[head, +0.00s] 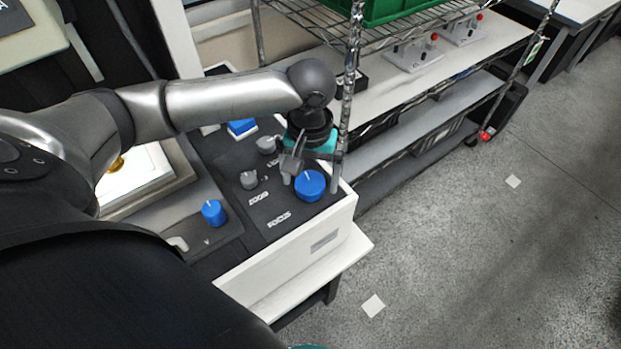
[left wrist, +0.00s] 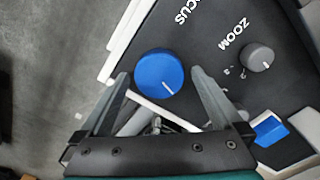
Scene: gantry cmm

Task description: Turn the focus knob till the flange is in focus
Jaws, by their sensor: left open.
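The blue focus knob (head: 310,185) sits on the black panel beside the FOCUS label, with a white pointer line on its top. It also shows in the left wrist view (left wrist: 158,72). My left gripper (head: 313,178) is open above the panel, one finger on each side of the knob; its fingertips (left wrist: 160,74) look apart from the knob in the wrist view. Contact cannot be told for sure. A small gold part (head: 117,164), perhaps the flange, is partly hidden by my left arm on a bright plate. No focus image is readable. My right gripper is not in view.
A grey zoom knob (head: 249,180), another grey knob (head: 266,145), a blue knob (head: 212,212) and a blue block-like control (head: 241,127) are nearby. A wire rack (head: 346,85) with a green bin (head: 375,10) stands close behind the gripper.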

